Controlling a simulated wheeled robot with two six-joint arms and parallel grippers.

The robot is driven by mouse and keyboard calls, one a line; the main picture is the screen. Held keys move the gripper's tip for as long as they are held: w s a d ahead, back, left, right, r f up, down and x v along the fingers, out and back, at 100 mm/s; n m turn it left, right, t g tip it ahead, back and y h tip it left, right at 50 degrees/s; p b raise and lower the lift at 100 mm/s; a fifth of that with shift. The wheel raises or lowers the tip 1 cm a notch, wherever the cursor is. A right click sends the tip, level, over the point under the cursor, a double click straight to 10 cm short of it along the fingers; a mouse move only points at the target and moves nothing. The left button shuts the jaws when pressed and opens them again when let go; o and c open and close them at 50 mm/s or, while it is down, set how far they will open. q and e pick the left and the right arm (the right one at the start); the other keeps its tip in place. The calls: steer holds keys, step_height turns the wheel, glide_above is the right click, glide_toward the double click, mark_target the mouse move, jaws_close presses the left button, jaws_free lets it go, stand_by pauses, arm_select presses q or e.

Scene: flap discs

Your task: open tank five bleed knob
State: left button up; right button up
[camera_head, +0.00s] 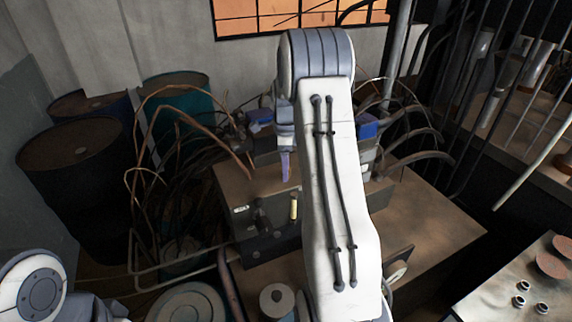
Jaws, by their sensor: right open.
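My right arm reaches up the middle of the view and bends over at its top. My right gripper (285,165) hangs behind the arm, with a narrow purple finger pointing down; it is open, and the arm hides much of it. Below it is a brown box-shaped unit (224,186) with a small white label too small to read. On its front are a dark knob-like fitting (261,222) and a pale yellow upright cylinder (294,207). The gripper is above these, apart from them. I cannot tell which part is the tank five bleed knob. My left gripper is out of view.
Dark drums (75,150) and a teal drum (180,92) stand at the left. Tangled cables and pipes (165,125) surround the unit. A brown tabletop (435,225) is bare at right. Reddish discs (553,266) lie on a bench at the lower right.

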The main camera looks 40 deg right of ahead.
jaws_close()
steer(key=shift+n, duration=0.3)
steer(key=n, duration=0.9)
steer(key=shift+n, duration=0.4)
steer(key=n, duration=0.4)
steer(key=shift+n, duration=0.3)
steer(key=n, duration=0.4)
steer(key=shift+n, duration=0.4)
